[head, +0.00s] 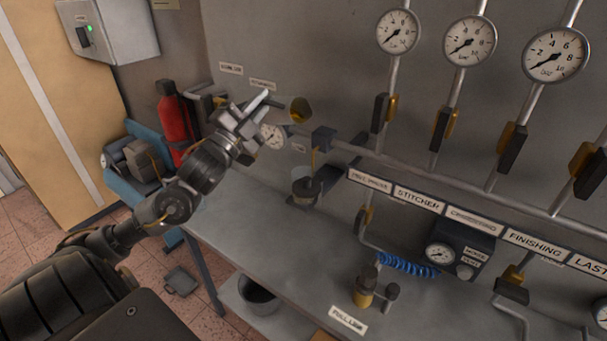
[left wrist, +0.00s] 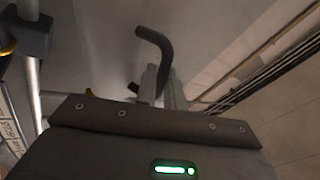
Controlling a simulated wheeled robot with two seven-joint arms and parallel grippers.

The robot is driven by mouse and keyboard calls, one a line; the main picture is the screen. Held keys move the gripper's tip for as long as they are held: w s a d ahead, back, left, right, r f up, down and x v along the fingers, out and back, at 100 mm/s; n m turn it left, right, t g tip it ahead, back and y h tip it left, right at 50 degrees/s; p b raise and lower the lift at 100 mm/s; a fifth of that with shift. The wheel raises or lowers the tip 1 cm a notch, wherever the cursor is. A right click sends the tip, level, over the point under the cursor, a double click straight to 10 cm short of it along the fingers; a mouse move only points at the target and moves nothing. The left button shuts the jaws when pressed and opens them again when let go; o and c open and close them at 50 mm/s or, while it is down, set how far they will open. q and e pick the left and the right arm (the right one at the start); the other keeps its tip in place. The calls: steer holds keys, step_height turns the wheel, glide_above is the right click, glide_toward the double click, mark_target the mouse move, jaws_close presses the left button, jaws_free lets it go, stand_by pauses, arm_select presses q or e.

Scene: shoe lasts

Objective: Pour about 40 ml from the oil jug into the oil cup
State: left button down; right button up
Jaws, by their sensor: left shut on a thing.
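My left gripper (head: 262,108) is shut on the oil jug (head: 301,110), raised in front of the grey wall. The jug shows as a small amber shape just right of the fingertips and looks tilted; its clear outline is hard to make out. In the left wrist view a dark curved part (left wrist: 155,48), seemingly the jug's, rises by the fingers. What looks like the oil cup (head: 305,187), clear-topped with a dark base, stands on the bench below and apart from the jug. A thin amber strip (head: 314,158) shows above it; I cannot tell whether it is oil. My right gripper is out of view.
Pipes with gauges (head: 470,41) and valves run along the wall at right. A red extinguisher (head: 176,122) stands left of the bench. A lubricator with a yellow body (head: 363,292) and a blue coiled hose (head: 405,265) are on the bench's right part.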

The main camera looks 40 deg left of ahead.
arm_select(q)
steer(key=shift+d+m+h, duration=0.1)
steer(key=shift+m+h, duration=0.2)
steer(key=shift+h, duration=0.1)
steer(key=shift+w+a+b, duration=0.25)
steer(key=shift+a+b, duration=0.05)
steer(key=shift+a+f+m, duration=0.1)
steer(key=shift+a+m, duration=0.05)
steer(key=shift+m, duration=0.15)
stand_by(0.8)
steer(key=shift+s+t, duration=0.25)
steer(key=shift+t, duration=0.05)
steer(key=shift+w+d+b, duration=0.1)
steer(key=shift+d+b, duration=0.1)
steer(key=shift+b, duration=0.15)
stand_by(0.3)
